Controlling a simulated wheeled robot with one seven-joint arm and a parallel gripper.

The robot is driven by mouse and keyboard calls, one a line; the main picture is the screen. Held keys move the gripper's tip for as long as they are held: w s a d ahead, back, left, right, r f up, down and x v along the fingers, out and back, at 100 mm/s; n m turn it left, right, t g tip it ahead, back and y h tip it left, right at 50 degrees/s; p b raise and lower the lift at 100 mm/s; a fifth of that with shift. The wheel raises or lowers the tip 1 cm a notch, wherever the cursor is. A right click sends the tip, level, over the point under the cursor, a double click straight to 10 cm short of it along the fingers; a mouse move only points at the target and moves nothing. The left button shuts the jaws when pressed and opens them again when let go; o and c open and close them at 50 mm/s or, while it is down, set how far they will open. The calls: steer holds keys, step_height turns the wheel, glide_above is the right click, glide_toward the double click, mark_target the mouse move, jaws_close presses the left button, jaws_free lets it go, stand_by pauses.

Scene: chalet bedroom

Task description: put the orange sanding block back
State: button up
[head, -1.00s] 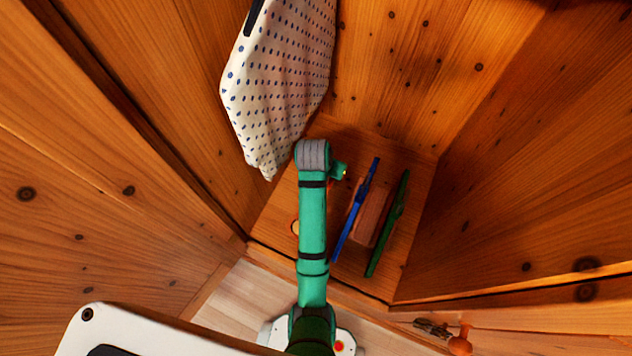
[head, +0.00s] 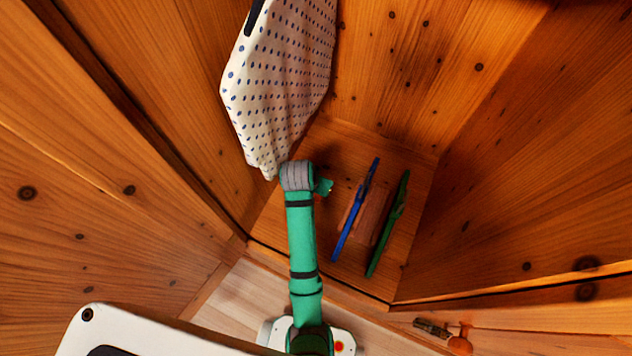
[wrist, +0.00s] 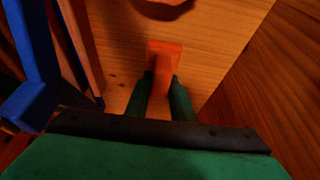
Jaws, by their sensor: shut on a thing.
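The orange sanding block (wrist: 164,62) is between the two green fingers of my gripper (wrist: 160,88) in the wrist view. The fingers are shut on its near part, and its far end sticks out past them. Pale wood lies behind the block; I cannot tell whether the block touches it. In the head view my arm reaches into the wooden cabinet, and the block and fingertips are hidden.
A blue-framed tool (head: 355,212) and a green-framed tool (head: 389,225) stand on the cabinet floor (head: 412,180), with a reddish-brown wooden piece (head: 371,214) between them. Dotted cloth (head: 280,80) hangs at upper left. A rounded brown thing (wrist: 163,7) shows beyond the block.

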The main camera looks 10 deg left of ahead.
steer(key=shift+f, duration=0.15)
steer(key=o, duration=1)
steer(key=shift+r, duration=0.4)
steer(key=v, duration=0.2)
steer(key=shift+a+r, duration=0.1)
steer(key=shift+r, duration=0.2)
steer(key=s, duration=0.4)
steer(key=s+a, duration=0.1)
steer(key=s, duration=0.3)
steer(key=s+a, duration=0.1)
steer(key=s, duration=0.3)
steer(key=shift+a, duration=0.15)
